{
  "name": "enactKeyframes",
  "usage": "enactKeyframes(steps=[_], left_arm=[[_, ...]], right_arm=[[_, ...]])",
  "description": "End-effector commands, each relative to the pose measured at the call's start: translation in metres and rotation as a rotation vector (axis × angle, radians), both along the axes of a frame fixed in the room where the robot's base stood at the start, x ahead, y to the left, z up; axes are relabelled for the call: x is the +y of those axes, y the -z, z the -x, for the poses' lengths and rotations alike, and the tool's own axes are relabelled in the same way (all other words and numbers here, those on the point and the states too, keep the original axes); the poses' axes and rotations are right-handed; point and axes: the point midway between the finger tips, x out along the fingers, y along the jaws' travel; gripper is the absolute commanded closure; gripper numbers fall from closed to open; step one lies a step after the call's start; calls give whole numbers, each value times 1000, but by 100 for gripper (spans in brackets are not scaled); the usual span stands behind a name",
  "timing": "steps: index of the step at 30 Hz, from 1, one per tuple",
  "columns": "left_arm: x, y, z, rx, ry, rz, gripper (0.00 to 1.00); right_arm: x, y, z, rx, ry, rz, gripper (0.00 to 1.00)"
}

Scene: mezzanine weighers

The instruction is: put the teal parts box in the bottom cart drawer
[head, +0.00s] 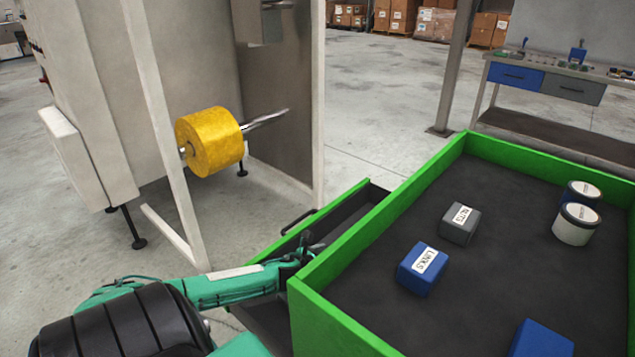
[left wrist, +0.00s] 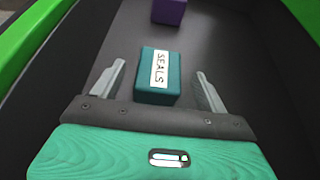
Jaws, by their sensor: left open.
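The teal parts box (left wrist: 159,77), with a white SEALS label, lies on the dark floor of an open drawer (head: 345,207) in the left wrist view. My left gripper (left wrist: 160,69) is open, with one finger on each side of the box and gaps visible. Whether the fingers are down at box height is unclear. In the head view my left gripper (head: 310,252) reaches into the drawer at the green cart's (head: 399,215) left side. The teal box is hidden there. Which drawer level this is cannot be told. My right gripper is not in view.
A purple box (left wrist: 169,11) lies farther along the same drawer. The cart top holds a blue LINKS box (head: 422,269), a grey NUTS box (head: 460,224), two round tubs (head: 576,225) and another blue box (head: 540,340). A machine with a yellow roll (head: 211,142) stands left.

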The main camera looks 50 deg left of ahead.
Motion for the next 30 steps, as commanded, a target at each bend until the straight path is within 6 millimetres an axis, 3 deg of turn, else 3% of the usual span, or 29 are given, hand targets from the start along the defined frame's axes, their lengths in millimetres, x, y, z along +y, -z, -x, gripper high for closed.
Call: enactKeyframes(steps=[15,30], left_arm=[[-6,-24,56,0,0,0,24],[-7,-28,64,-2,-1,-1,24]], right_arm=[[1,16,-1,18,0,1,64],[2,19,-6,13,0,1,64]])
